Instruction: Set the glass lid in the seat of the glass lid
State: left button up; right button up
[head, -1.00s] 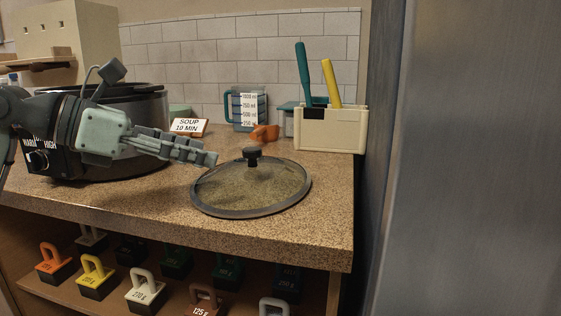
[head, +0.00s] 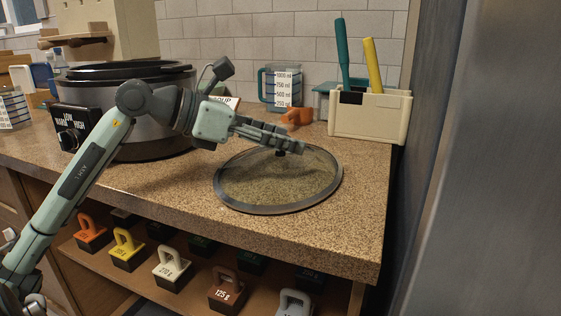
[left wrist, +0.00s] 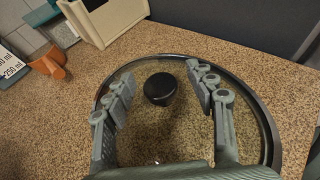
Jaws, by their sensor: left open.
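The glass lid (head: 278,186) lies flat on the speckled counter, a clear disc with a dark rim and a black knob. In the left wrist view the knob (left wrist: 160,89) shows between the fingers, and the lid's rim (left wrist: 272,135) curves around them. My left gripper (head: 298,146) is open over the lid, its fingers on either side of the knob and not closed on it. In the head view the fingers partly hide the knob. The slow cooker (head: 150,135) stands to the left, partly behind my left arm; its top opening is mostly seen edge-on. My right gripper is out of view.
A cream holder (head: 370,116) with teal and yellow handles, a measuring jug (head: 281,86) and an orange object (head: 297,117) stand behind the lid. Several handled weights (head: 172,268) sit on the shelf below. The counter's front right is clear.

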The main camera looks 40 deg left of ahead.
pick_arm(q)
jog(key=shift+c, duration=0.2)
grip_shut()
jog(key=shift+r, duration=0.15)
dwell(0.3)
jog(key=shift+r, duration=0.35)
notch_tip(320, 180, up, 8)
jog(key=shift+r+p, duration=0.2)
jog(key=shift+p, duration=0.1)
jog(key=shift+r, duration=0.4)
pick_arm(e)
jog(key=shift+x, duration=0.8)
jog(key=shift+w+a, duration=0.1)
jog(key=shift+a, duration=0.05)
